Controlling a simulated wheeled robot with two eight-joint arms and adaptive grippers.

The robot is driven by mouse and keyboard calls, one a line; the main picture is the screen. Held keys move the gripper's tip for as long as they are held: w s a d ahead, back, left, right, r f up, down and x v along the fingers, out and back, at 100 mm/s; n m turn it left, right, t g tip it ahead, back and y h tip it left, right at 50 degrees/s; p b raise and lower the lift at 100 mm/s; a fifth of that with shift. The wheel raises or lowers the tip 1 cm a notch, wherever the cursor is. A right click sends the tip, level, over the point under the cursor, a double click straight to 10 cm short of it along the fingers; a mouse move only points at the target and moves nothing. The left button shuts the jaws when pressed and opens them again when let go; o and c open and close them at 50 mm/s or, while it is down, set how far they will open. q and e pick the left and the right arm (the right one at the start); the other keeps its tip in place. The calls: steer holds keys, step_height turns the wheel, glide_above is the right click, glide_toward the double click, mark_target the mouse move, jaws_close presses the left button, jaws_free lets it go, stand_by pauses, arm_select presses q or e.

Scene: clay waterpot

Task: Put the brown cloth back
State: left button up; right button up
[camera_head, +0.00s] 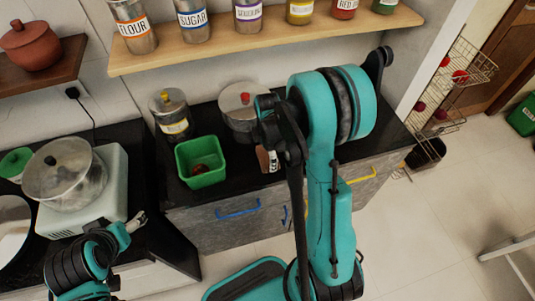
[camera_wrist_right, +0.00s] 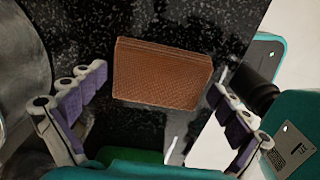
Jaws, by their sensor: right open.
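The brown cloth (camera_wrist_right: 160,76) lies folded as a flat rectangle on the black speckled counter in the right wrist view. In the head view only a small brown part of it (camera_head: 262,158) shows beside my right arm. My right gripper (camera_wrist_right: 157,88) is open, with one finger on each side of the cloth and gaps to both. Nothing is held in it. My left gripper (camera_head: 134,223) is at the lower left of the head view, over the left counter's front edge. Its jaw opening is too small to judge.
A green bin (camera_head: 202,176) and a lidded metal canister (camera_head: 172,116) stand left of the cloth. A metal pot (camera_head: 236,104) stands behind it. A wooden shelf (camera_head: 200,51) with labelled jars hangs above. A glass-lidded pot (camera_head: 62,172) sits on the left stove.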

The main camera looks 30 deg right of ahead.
mark_target(267, 155)
steer(key=shift+r, duration=0.1)
steer(key=shift+r+p, duration=0.3)
steer(key=shift+r, duration=0.05)
step_height(267, 155, up, 11)
steer(key=p, duration=0.4)
steer(key=s+a+r+m+t, duration=0.7)
steer(key=s+a+r+m, duration=0.3)
steer(key=m, duration=0.5)
steer(key=shift+s+a+r, duration=0.3)
steer(key=shift+s+r, duration=0.1)
steer(key=shift+s, duration=0.1)
steer(key=shift+f+b, duration=1.05)
steer(key=shift+b, duration=0.1)
